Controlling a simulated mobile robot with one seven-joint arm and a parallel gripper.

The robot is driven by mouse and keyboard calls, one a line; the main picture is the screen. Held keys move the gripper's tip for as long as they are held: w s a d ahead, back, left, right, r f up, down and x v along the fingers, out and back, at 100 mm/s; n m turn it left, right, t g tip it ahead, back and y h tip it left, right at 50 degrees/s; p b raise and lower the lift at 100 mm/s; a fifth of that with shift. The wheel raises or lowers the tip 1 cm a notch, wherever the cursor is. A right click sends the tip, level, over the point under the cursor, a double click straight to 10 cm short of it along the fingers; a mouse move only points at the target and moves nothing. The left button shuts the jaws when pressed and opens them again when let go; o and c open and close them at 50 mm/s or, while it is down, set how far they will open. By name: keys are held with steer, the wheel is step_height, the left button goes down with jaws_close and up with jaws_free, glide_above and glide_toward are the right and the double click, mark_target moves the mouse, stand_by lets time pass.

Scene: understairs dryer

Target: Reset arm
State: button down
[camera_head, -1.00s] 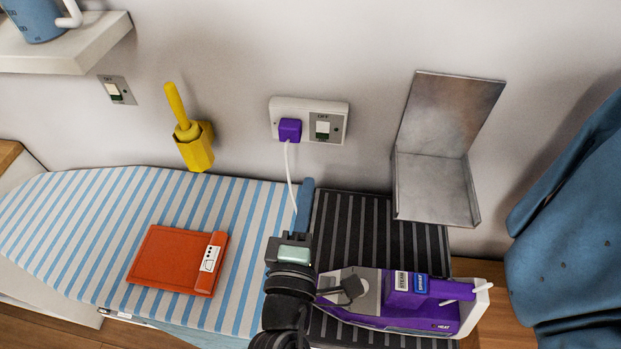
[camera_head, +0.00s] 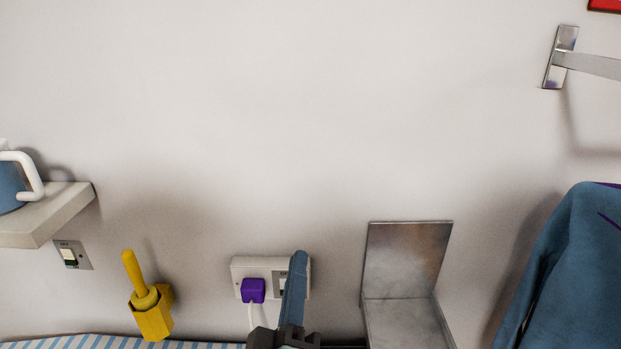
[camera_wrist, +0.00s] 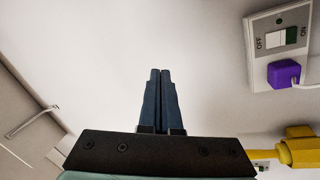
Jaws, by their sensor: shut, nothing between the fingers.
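My gripper (camera_head: 296,262) is at the bottom centre of the head view, pointing up in front of the wall socket (camera_head: 240,266) and covering part of its switch. In the wrist view my gripper (camera_wrist: 160,74) has its two dark blue fingers together, with nothing between them. The socket (camera_wrist: 259,45) is at the upper right there, with the purple plug (camera_wrist: 284,73) in it. The plug (camera_head: 253,290) also shows in the head view, its white cord running down.
A metal wall holder (camera_head: 405,262) is right of my gripper, and a blue garment (camera_head: 575,270) hangs farther right. A yellow brush holder (camera_head: 152,318) is on the wall to the left. A shelf (camera_head: 60,212) bears a blue mug (camera_head: 10,190). The ironing board's striped edge (camera_head: 100,342) shows below.

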steer(key=s+r+m+t, duration=0.2)
steer(key=s+r+m, duration=0.1)
steer(key=r, duration=0.8)
steer(key=s+d+r+m+t+y, duration=0.1)
steer(key=s+r+m+t, duration=0.1)
steer(key=r, duration=0.9)
steer(key=s+d+r+m+t, duration=0.1)
steer(key=s+r+m, duration=0.4)
steer(key=r, duration=0.6)
steer(key=shift+m+t+y, duration=0.4)
steer(key=shift+m+t, duration=0.3)
steer(key=shift+t, duration=0.1)
